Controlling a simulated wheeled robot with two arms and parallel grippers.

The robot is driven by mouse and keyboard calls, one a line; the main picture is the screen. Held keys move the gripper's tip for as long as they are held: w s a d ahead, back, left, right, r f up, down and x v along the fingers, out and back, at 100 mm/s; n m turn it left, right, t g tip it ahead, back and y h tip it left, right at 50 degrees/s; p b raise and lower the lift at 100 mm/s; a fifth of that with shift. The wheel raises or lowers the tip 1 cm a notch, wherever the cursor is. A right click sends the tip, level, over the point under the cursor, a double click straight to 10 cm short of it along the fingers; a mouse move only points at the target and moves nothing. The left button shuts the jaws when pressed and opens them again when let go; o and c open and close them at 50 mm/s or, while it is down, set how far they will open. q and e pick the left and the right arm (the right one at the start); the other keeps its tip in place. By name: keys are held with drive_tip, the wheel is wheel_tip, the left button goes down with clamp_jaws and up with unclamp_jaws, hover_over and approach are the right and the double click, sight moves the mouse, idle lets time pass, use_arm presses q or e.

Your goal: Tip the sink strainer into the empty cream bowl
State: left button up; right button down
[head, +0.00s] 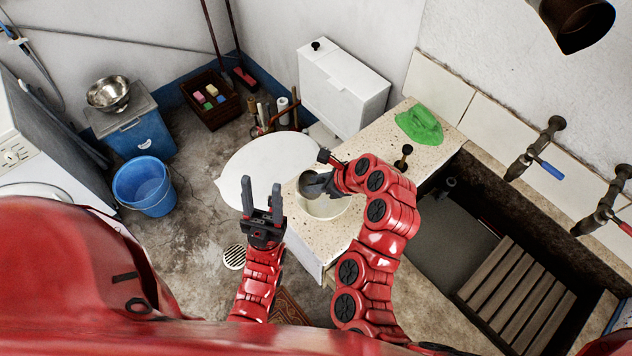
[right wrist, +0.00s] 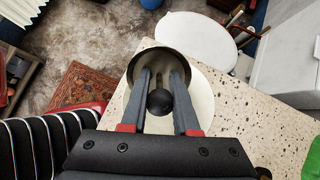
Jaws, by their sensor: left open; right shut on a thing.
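The cream bowl (head: 328,208) stands on the speckled stone counter, close to its left edge. In the right wrist view the bowl (right wrist: 203,98) shows behind the strainer. My right gripper (head: 327,184) is shut on the sink strainer (head: 308,181), a small grey metal cup, and holds it over the bowl. In the right wrist view the strainer (right wrist: 149,64) has its round rim around a black knob between my fingers. It looks tilted; I cannot tell what is in it. My left gripper (head: 262,198) is open and empty, left of the counter.
The stone trough with a wooden slatted rack (head: 518,292) lies right, under wall taps (head: 538,150). A white round lid (head: 262,165) and white cistern (head: 342,90) stand behind; a blue bucket (head: 144,186) left.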

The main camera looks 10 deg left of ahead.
idle(0.4)
drive_tip(key=shift+d+f+y+b, duration=0.2)
drive_tip(key=shift+y+b, duration=0.2)
drive_tip(key=shift+b, duration=0.35)
drive_tip(key=shift+s+d+r+t+y+b, duration=0.1)
drive_tip(key=shift+d+t+y+b, duration=0.3)
drive_tip(key=shift+b, duration=0.45)
drive_tip(key=shift+r+y, duration=0.2)
drive_tip(key=shift+y, duration=0.1)
